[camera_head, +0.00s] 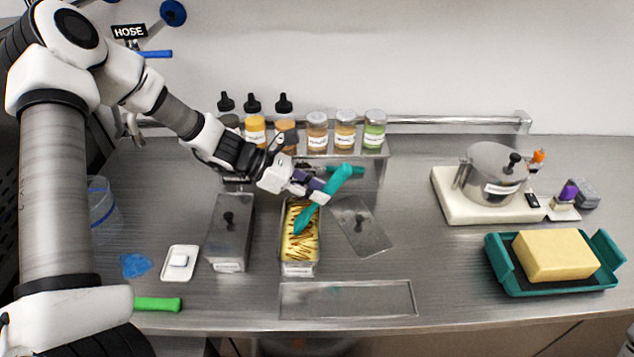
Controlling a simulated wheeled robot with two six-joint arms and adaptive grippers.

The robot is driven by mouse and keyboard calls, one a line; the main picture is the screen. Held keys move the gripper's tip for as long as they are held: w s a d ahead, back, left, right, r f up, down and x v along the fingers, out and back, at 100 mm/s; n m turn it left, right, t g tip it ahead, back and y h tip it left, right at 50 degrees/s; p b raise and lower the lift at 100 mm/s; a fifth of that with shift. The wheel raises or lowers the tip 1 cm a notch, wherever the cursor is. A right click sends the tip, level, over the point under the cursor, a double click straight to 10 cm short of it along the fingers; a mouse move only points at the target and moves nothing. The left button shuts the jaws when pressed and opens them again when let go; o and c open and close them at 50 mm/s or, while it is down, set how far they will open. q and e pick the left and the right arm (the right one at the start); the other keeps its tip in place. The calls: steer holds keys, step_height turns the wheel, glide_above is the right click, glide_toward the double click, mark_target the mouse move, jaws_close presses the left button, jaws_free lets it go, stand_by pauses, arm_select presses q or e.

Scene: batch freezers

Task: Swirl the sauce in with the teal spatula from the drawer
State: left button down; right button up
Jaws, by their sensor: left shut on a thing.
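My left gripper (309,187) is shut on the teal spatula (338,180), above the back end of an open metal pan. The spatula is tilted, its upper end to the upper right and its lower end down at the pan's contents. The pan (299,269) holds a pale yellow filling (300,245) with dark brown streaks of sauce across it. I cannot tell how deep the spatula's end sits in the filling. A flat metal lid (361,228) with a black knob lies right of the pan. My right gripper is not in view.
A lidded metal pan (231,245) stands close left of the open one. Several bottles and jars (317,130) line the back. A teal tray (540,288) with a yellow block (556,255) and a pot (491,172) stand right.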

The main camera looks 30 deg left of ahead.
arm_select(q)
steer(key=shift+s+d+r+p, duration=0.15)
steer(key=shift+s+r+p, duration=0.1)
steer(key=shift+r+p, duration=0.05)
step_height(320, 180, up, 8)
steer(key=p, duration=0.7)
steer(key=shift+f, duration=0.1)
